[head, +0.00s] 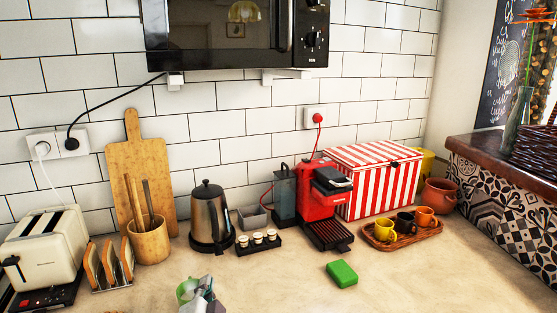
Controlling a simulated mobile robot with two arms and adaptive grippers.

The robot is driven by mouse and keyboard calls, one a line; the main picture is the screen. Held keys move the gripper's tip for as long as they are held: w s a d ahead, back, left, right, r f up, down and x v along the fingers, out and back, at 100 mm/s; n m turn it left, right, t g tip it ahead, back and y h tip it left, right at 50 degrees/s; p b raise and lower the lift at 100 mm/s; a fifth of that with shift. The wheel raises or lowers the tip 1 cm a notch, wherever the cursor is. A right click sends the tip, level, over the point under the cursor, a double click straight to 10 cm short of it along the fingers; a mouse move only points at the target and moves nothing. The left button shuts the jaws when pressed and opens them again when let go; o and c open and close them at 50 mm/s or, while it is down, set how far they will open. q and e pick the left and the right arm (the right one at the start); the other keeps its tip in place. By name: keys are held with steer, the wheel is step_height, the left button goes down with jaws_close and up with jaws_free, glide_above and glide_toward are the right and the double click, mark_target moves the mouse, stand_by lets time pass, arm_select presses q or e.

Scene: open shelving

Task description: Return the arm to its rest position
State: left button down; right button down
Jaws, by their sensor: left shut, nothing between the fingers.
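My left gripper (206,284) shows at the bottom edge of the head view, left of the middle. It is shut with nothing held, over the front part of the counter (270,285). Most of my left arm is out of the picture. A pale green rounded shape shows right beside the gripper, and I cannot tell what it is. My right gripper is not in view.
A kettle (211,218) and a small tray of cups (259,243) stand behind the gripper. A toast rack (109,266) and toaster (46,247) are left. A green sponge (342,274), red coffee machine (318,192) and mug tray (402,236) are right. The front right counter is clear.

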arm_select(q)
steer(key=s+a+f+n+g, duration=0.2)
steer(key=s+f+n+g, duration=0.1)
steer(key=s+f, duration=0.4)
steer(key=s+a+f+n+g, duration=0.2)
steer(key=s+f+g, duration=0.2)
steer(key=s+f, duration=0.25)
steer(key=s+a+f+n+g+h, duration=0.1)
steer(key=s+f+n+g, duration=0.2)
steer(key=s, duration=0.6)
steer(key=s+f+n+g+h, duration=0.1)
steer(key=s+f+g, duration=0.25)
steer(key=s, duration=0.55)
step_height(320, 180, down, 24)
steer(key=s+a+f+g, duration=0.2)
steer(key=s+a+f, duration=0.1)
steer(key=s+f, duration=1.4)
steer(key=shift+s+f+m, duration=0.2)
steer(key=shift+f+m, duration=0.2)
steer(key=shift+f, duration=0.55)
steer(key=shift+a, duration=0.1)
